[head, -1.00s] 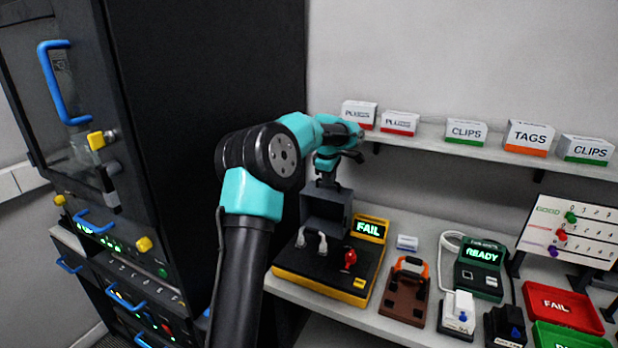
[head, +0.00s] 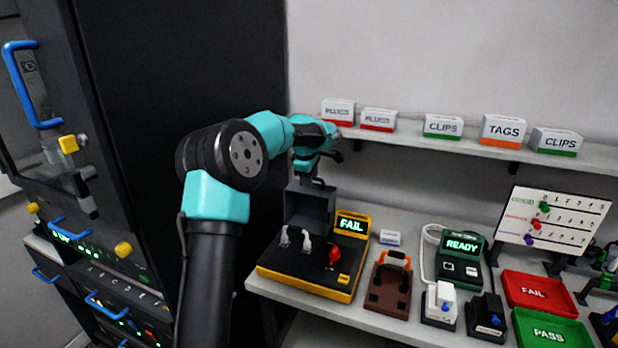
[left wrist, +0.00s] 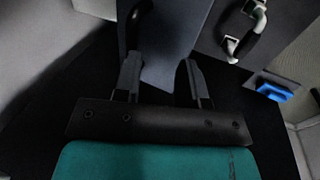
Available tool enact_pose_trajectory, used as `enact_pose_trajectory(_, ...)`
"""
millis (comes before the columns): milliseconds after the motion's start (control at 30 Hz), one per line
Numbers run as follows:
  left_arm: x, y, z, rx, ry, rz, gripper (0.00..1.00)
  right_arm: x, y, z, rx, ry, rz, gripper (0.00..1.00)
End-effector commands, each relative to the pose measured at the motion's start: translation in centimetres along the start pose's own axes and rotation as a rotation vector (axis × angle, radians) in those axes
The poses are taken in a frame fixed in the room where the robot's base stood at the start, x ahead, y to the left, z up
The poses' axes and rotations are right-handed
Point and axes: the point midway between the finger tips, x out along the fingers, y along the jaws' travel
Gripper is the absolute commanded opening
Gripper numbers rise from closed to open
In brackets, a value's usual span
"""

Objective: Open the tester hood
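The tester (head: 300,276) is a yellow and black box on the shelf, with a lit FAIL display (head: 352,225). Its dark grey hood (head: 309,207) stands raised at the rear, its hollow side facing front. Two pale grey loops (head: 294,237) and a red lever (head: 333,256) show uncovered on its top. My left gripper (head: 307,181) is above the hood's upper edge; whether it touches is unclear. In the left wrist view my left gripper (left wrist: 161,82) has its fingers apart, with a grey panel (left wrist: 172,45) between and beyond them. My right gripper is not visible.
A tall black cabinet (head: 180,80) with blue handles stands left. A brown fixture (head: 388,290), a READY unit (head: 460,262) and red FAIL (head: 538,291) and green PASS (head: 550,328) trays stand right. A wall shelf (head: 430,143) holds several labelled boxes.

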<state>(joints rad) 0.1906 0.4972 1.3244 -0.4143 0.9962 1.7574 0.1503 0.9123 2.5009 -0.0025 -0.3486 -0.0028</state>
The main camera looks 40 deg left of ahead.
Motion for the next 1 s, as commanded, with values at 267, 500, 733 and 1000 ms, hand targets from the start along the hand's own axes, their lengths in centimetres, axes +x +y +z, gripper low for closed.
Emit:
enact_pose_trajectory(267,-0.6,0.1,0.0,0.0,0.0,0.002,0.38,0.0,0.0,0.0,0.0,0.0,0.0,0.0)
enact_pose_trajectory(500,-3.7,0.1,0.0,0.0,0.0,0.004,0.38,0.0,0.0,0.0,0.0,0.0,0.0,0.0)
enact_pose_trajectory(733,-8.2,0.1,0.0,0.0,-0.001,0.004,0.38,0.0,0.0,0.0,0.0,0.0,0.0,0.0)
enact_pose_trajectory(1000,-13.3,0.1,0.1,0.0,-0.001,0.004,0.38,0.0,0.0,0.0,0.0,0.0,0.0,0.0)
